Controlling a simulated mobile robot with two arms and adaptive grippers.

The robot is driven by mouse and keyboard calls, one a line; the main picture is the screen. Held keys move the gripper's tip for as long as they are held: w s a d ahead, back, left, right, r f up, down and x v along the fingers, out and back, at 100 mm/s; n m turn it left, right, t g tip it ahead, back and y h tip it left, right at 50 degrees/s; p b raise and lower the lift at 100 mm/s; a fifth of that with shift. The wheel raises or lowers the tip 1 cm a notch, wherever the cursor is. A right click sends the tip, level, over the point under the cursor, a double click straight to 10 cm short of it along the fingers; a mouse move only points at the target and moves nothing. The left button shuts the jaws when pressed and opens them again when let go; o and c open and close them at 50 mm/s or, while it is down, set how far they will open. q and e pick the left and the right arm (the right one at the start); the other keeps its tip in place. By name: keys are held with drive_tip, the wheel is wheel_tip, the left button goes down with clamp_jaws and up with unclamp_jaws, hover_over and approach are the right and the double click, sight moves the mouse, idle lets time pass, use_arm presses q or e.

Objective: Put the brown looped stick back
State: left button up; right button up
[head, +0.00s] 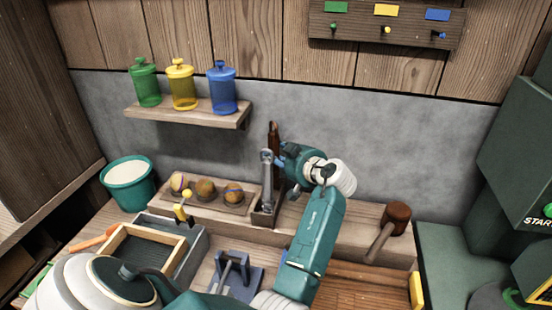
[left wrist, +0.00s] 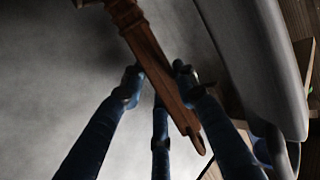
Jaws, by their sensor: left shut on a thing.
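The brown stick (head: 274,134) stands roughly upright at my left gripper (head: 284,158) in the head view, in front of the grey wall. In the left wrist view the stick (left wrist: 150,55) runs slanting between the fingers of my left gripper (left wrist: 158,82), which is shut on it. Its lower end there narrows to a small loop-like tip. A narrow wooden box (head: 264,216) stands below the gripper on the ledge. The arm and a grey upright part hide some of the stick and box, so I cannot tell whether they touch. My right gripper is not in view.
A rack of round balls (head: 205,189) sits left of the box, and a mallet (head: 396,213) lies to the right. A shelf with jars (head: 182,88) is above left. A peg board (head: 386,25) hangs above. The wall between is clear.

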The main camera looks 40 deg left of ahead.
use_arm(q)
wheel_tip(320, 180, down, 2)
drive_tip(key=shift+f, duration=0.15)
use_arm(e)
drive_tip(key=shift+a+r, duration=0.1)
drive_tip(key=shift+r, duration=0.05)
use_arm(q)
drive_tip(key=shift+f, duration=0.25)
drive_tip(key=o, duration=0.9)
drive_tip(key=shift+c, duration=0.2)
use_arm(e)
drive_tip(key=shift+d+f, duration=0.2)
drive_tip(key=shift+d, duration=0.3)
use_arm(q)
drive_tip(key=shift+r, duration=0.1)
